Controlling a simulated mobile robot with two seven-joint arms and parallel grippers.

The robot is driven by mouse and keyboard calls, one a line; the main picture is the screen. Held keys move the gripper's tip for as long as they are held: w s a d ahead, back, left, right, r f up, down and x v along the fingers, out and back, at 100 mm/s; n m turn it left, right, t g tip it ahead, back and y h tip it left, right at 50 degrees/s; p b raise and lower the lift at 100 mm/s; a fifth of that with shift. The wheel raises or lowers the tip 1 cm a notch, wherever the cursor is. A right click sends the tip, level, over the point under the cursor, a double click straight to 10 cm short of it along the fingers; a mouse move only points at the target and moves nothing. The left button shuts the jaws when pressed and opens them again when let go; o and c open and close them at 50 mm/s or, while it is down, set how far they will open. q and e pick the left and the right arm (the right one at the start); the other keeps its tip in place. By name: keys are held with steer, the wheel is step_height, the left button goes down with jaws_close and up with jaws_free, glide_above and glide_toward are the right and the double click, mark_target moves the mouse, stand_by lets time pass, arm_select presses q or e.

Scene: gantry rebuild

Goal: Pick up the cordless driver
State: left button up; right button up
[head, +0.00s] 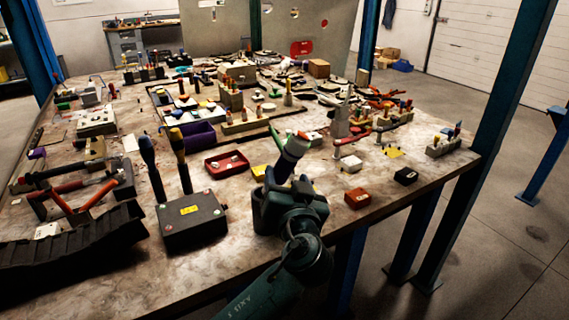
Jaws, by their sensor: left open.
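My left gripper (288,184) is open above the near edge of the workbench (245,250), its fingers pointing away over the bench. My right gripper is not in view.
A black box (192,228) with two upright handled tools stands left of the gripper. A red tray (227,164) lies beyond it. A red box (357,198) and a small black box (405,176) sit to the right. The bench is crowded farther back.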

mark_target(286, 171)
arm_select(q)
steer(key=x, duration=0.4)
steer(key=shift+r+p, duration=0.15)
steer(key=shift+p, duration=0.25)
steer(key=shift+w+a, duration=0.1)
steer(key=shift+w, duration=0.4)
steer(key=shift+c, duration=0.5)
jaws_close()
